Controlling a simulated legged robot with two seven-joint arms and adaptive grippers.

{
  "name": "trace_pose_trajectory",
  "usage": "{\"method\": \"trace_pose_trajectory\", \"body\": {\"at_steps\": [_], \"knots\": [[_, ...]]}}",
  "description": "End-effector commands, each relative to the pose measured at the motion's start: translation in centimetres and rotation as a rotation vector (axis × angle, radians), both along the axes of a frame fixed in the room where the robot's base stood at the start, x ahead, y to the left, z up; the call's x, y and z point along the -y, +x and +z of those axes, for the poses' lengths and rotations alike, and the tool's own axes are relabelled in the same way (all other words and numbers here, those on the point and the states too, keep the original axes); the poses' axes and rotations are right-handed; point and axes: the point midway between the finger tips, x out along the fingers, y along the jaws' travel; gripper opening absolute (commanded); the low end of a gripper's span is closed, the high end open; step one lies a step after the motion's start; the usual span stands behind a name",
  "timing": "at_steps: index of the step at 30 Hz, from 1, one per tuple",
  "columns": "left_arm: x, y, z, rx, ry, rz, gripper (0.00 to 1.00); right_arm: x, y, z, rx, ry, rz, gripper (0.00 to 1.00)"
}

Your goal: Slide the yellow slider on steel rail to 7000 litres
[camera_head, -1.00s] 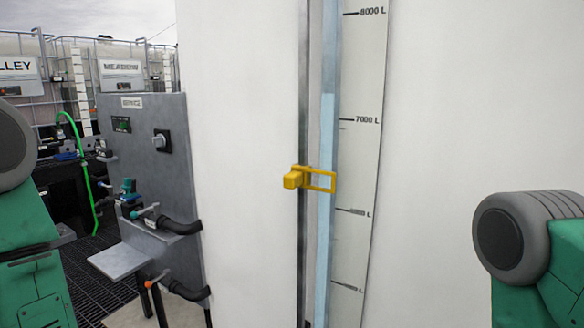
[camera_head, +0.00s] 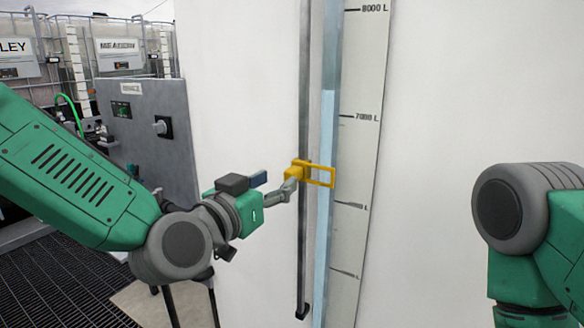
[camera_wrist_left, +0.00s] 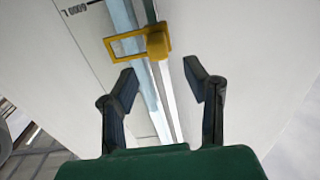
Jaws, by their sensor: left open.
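The yellow slider (camera_head: 318,175), a block with an open rectangular frame, sits on the upright steel rail (camera_head: 304,90). Its frame lies across the sight tube, below the 7000 L mark (camera_head: 368,117) on the white scale. My left gripper (camera_head: 291,187) is at the slider's block from the lower left; in the head view its tips overlap the block. In the left wrist view the two dark fingers (camera_wrist_left: 162,78) are spread apart, with the slider (camera_wrist_left: 155,40) just beyond the tips and nothing between them. Contact is unclear. My right gripper is out of view.
The pale blue sight tube (camera_head: 326,130) runs beside the rail on a large white tank wall (camera_head: 240,60). A grey service cabinet (camera_head: 150,100) stands to the left, above dark floor grating (camera_head: 60,285). The wall right of the scale is bare.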

Motion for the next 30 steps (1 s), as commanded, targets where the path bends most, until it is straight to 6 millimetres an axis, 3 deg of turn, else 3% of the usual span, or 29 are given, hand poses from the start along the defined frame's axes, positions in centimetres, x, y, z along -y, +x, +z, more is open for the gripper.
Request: {"method": "trace_pose_trajectory", "body": {"at_steps": [3,9,22,23,26,30], "knots": [[1.3,2.2,0.1,0.000,-0.001,0.000,0.41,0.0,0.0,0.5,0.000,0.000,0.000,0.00],[2.7,4.5,0.0,-0.001,0.000,-0.001,0.41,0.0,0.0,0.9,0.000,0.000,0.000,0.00],[3.2,5.4,0.0,-0.002,0.000,-0.001,0.41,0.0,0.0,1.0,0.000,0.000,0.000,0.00],[3.2,5.4,0.0,-0.002,0.000,-0.001,0.34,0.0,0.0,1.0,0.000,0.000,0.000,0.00],[3.2,5.4,0.0,-0.001,0.000,-0.001,0.00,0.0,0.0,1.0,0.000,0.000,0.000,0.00],[3.2,5.4,0.0,-0.001,0.000,-0.001,0.00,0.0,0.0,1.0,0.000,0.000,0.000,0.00]]}}
